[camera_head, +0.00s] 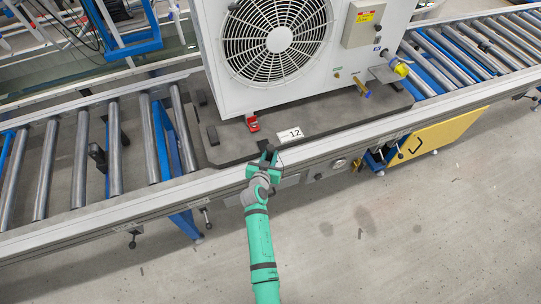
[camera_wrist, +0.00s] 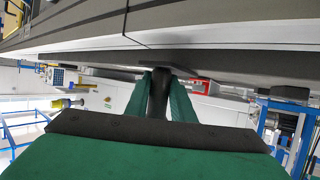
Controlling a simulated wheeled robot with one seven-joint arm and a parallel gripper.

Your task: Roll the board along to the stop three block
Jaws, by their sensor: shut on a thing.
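The dark grey board (camera_head: 228,150) lies on the roller conveyor and carries a large white fan unit (camera_head: 345,75). A white label reading 12 (camera_head: 290,134) is on the board near its front edge. My gripper (camera_head: 266,160) is at the board's front edge, left of the label. In the wrist view my green fingers (camera_wrist: 161,95) are shut on a short dark upright post (camera_wrist: 158,94) at the board's edge. A small dark block (camera_head: 97,156) stands between the rollers left of the board; I cannot tell whether it is the stop three block.
Bare rollers (camera_head: 115,150) lie left of the board, and more rollers (camera_head: 480,48) lie to the right. A front rail (camera_head: 120,208) runs along the conveyor. A yellow panel (camera_head: 437,138) hangs below it at right. The floor in front (camera_head: 400,230) is clear.

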